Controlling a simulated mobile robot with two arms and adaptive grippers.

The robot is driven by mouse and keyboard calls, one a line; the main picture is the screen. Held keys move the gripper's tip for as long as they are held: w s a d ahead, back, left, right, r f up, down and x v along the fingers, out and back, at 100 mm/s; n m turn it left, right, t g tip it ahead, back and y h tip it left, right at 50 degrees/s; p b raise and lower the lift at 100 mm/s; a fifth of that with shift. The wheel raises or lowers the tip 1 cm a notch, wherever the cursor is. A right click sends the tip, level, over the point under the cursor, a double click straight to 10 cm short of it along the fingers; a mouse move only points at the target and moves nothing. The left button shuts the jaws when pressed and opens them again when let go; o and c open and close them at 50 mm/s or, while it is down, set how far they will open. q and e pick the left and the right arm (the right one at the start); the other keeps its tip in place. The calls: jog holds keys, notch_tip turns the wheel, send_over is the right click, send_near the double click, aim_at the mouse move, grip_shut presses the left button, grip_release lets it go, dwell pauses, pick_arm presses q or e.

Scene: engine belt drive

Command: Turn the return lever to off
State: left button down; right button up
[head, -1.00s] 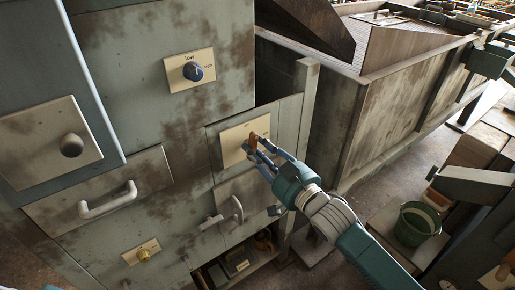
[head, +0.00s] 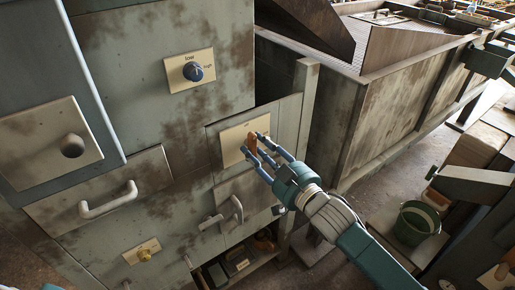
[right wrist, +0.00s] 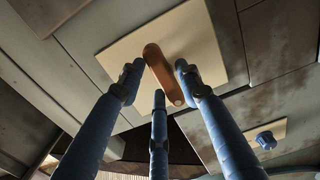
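The return lever, a small orange-brown handle (head: 252,142), sits on a cream plate (head: 232,147) on the cabinet front. In the right wrist view the lever (right wrist: 160,70) lies slantwise on its plate (right wrist: 205,45). My right gripper (head: 262,150) is open at the lever, with its blue fingers spread around it. In the right wrist view two fingers flank the lever and the third is below it; gaps show between the fingers and the lever. Any lettering by the lever is unreadable.
A brass knob (head: 144,254), a pale drawer handle (head: 108,200) and small grey handles (head: 237,209) are nearby. An open shelf (head: 238,264) lies below. A green bucket (head: 417,222) stands at right.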

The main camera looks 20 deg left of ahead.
jog(key=shift+s, duration=0.1)
jog(key=v, duration=1.2)
